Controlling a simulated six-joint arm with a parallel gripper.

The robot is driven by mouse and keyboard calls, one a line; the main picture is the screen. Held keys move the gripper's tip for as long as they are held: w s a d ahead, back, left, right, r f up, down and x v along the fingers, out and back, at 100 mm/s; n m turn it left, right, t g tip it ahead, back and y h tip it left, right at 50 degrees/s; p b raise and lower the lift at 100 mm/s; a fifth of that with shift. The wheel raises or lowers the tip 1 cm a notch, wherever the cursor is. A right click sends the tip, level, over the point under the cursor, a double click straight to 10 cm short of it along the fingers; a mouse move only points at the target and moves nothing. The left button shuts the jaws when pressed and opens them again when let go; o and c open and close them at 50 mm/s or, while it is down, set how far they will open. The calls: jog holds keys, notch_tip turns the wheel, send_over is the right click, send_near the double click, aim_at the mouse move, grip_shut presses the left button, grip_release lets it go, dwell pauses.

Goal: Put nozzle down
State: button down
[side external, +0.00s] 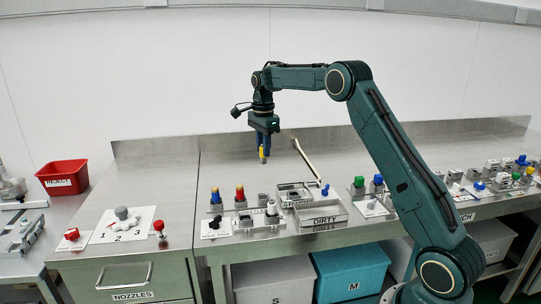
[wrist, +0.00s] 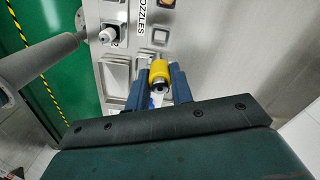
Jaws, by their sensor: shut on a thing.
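My gripper (side external: 263,142) is shut on a yellow nozzle (side external: 262,154) and holds it above the steel bench, tip down. In the wrist view the yellow nozzle (wrist: 159,71) sits between the two blue fingers of my gripper (wrist: 159,80); its dark, metal-rimmed end shows. In the wrist view a small grey block (wrist: 159,37) lies just beyond the yellow nozzle, beside a "NOZZLES" label (wrist: 141,16).
A tray marked DIRTY (side external: 322,215) and small fixtures stand along the bench front. A pale rod (side external: 306,158) lies behind them. A red REJECT bin (side external: 64,178) is at the left.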

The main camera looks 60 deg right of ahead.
jog(key=shift+f, duration=7.1)
jog(key=shift+f, duration=0.15)
jog(key=c, duration=1.2)
grip_release()
jog(key=shift+c, duration=0.2)
notch_tip(320, 180, up, 12)
jog(key=shift+f, duration=0.1)
jog(key=shift+r, duration=0.25)
